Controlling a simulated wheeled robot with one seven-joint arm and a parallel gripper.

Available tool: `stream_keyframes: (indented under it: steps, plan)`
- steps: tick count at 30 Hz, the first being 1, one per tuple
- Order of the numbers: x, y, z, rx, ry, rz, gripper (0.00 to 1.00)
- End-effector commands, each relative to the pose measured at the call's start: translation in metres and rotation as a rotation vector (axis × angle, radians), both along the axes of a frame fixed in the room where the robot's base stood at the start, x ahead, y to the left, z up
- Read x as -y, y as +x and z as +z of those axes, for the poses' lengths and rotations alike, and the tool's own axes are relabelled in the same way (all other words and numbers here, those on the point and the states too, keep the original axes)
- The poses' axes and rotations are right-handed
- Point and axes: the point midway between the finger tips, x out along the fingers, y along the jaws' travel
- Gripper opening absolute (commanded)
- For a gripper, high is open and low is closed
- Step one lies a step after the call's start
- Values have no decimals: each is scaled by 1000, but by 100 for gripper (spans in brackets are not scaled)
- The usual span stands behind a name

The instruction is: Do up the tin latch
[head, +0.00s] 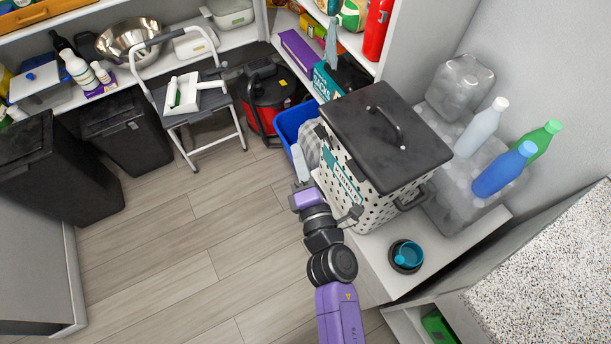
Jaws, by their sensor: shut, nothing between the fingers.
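The tin (357,172) is a white, black-dotted box with a teal label, standing on a white bench. Its dark lid (385,132) with a bar handle sits on top and looks closed. A small grey part (351,215) juts from the tin's near side beside my arm; it looks like the latch, but its position is too small to tell. My gripper (298,158) is shut and empty, to the left of the tin's label side. I cannot tell whether it touches the tin. My purple wrist and arm partly cover the tin's lower left edge.
A blue bin (292,122) stands close behind my gripper. A dark bowl with a teal scoop (407,255) sits on the bench near the tin. Bottles (504,170) stand to the right. A step stool (196,100) stands at the back; the wooden floor (170,250) to the left is clear.

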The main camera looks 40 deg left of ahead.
Motion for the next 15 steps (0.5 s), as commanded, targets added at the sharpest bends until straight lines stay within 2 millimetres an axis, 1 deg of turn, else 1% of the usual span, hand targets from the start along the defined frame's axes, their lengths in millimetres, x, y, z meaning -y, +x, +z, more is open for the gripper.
stream_keyframes:
  steps: [1, 6, 10, 15]
  plan:
    - [3, 9, 7, 0, -2, -3, 0]
    - [11, 26, 12, 0, 0, -1, 0]
    - [15, 33, 13, -1, 1, 0, 0]
    - [16, 35, 12, -1, 1, 0, 0]
